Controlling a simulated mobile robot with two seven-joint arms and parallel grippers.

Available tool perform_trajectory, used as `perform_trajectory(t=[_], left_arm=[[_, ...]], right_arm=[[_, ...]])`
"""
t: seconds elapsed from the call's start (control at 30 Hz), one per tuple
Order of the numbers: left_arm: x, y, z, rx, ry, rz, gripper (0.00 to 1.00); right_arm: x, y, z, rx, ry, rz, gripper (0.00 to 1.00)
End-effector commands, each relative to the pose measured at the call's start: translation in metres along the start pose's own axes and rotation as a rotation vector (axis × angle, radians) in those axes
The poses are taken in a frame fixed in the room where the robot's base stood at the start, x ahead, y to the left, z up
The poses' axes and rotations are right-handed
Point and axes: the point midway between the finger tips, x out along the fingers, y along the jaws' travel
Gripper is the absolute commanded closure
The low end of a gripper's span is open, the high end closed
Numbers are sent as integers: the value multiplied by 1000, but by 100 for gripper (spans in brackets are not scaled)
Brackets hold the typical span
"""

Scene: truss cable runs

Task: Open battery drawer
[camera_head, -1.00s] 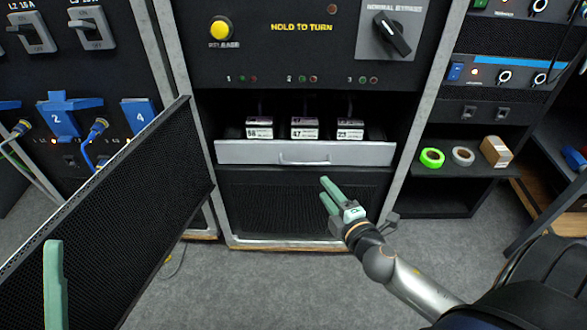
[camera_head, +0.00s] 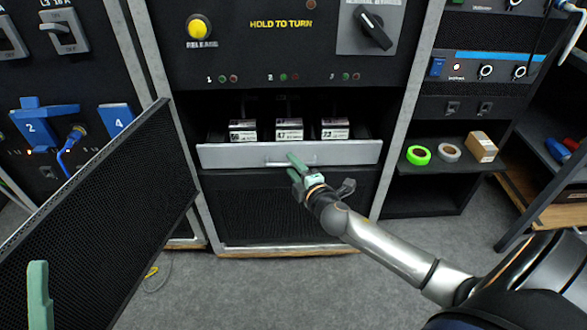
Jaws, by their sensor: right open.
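The battery drawer (camera_head: 225,155) is a light grey front with a bar handle (camera_head: 275,163) in the black cabinet. Several labelled batteries (camera_head: 289,130) stand behind its front. My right gripper (camera_head: 294,168) is open at the handle, its green fingers overlapping the handle and drawer front. I cannot tell whether it touches the handle. A green finger of my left gripper (camera_head: 39,290) shows at the lower left; its other finger is not visible, so its opening is unclear.
A black mesh panel (camera_head: 105,200) stands out at the left, beside the drawer. A yellow release button (camera_head: 199,28) is above. Tape rolls (camera_head: 418,155) and a small box (camera_head: 482,147) sit on the right shelf. Grey floor (camera_head: 270,290) is clear in front.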

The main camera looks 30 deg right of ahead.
Motion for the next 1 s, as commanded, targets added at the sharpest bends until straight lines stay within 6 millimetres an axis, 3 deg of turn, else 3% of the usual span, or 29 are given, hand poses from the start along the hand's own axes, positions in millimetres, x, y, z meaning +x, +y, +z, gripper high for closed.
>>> perform_trajectory(t=[0.23, 0.63, 1.0], left_arm=[[0, 1, 0, 1, 0, 8, 30], [0, 1, 0, 1, 2, 8, 30], [0, 1, -1, 0, 3, 4, 30]], right_arm=[[0, 0, 0, 0, 0, 0, 56], [0, 0, 0, 0, 1, 0, 100], [0, 0, 0, 0, 1, 0, 100]])
